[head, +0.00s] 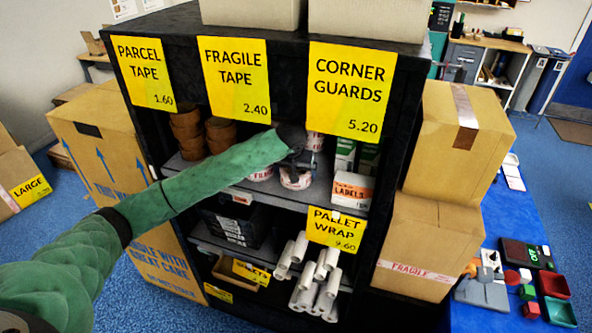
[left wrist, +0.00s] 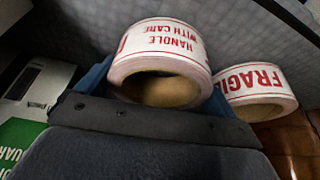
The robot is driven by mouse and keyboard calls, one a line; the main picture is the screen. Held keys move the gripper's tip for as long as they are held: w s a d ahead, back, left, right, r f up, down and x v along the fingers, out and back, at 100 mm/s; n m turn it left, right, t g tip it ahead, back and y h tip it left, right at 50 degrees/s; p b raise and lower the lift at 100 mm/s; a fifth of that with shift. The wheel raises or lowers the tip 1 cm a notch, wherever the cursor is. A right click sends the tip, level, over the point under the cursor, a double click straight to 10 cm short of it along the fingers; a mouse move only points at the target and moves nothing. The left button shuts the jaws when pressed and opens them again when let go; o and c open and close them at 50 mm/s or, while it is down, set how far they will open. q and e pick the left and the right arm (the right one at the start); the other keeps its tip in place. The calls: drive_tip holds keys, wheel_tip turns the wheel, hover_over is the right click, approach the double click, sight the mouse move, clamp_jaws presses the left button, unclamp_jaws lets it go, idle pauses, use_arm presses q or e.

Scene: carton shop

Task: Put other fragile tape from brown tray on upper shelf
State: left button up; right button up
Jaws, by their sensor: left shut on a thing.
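A white roll of fragile tape with red print (left wrist: 165,50) sits at my left gripper (left wrist: 150,92), which is shut on it. In the head view this roll (head: 295,180) is at the front of the upper shelf (head: 235,188), below the gripper (head: 293,160). A second fragile tape roll (left wrist: 255,90) stands beside it in the left wrist view, and shows partly behind my arm in the head view (head: 262,174). Another red-printed roll (head: 315,141) is further back. My right gripper is not in view. No brown tray with tape in it shows clearly.
Brown tape rolls (head: 187,132) stand left on the shelf. A labels box (head: 352,188) and green-white boxes (head: 346,155) stand right. Below are pallet wrap rolls (head: 312,285) and dark boxes (head: 232,222). Cartons (head: 455,140) flank the shelf unit; a blue table (head: 490,318) is at right.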

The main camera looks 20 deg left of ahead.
use_arm(q)
drive_tip(key=shift+f, duration=0.1)
drive_tip(key=o, duration=0.8)
drive_tip(key=shift+s+r+b, duration=0.1)
drive_tip(key=shift+r+b, duration=0.15)
drive_tip(key=shift+b, duration=0.4)
drive_tip(key=s+b, duration=0.2)
drive_tip(key=s, duration=0.1)
drive_tip(key=shift+s+d+r+b, duration=0.1)
drive_tip(key=shift+s+d+b, duration=0.1)
drive_tip(key=shift+s+b, duration=0.15)
drive_tip(key=s+b, duration=0.1)
drive_tip(key=s, duration=0.1)
drive_tip(key=s+b, duration=0.1)
drive_tip(key=s, duration=0.1)
drive_tip(key=s+b, duration=0.1)
drive_tip(key=s, duration=0.2)
drive_tip(key=shift+d+r+b, duration=0.2)
drive_tip(key=shift+d+b, duration=0.1)
drive_tip(key=shift+d, duration=0.1)
drive_tip(key=shift+s+r, duration=0.15)
drive_tip(key=shift+s, duration=0.6)
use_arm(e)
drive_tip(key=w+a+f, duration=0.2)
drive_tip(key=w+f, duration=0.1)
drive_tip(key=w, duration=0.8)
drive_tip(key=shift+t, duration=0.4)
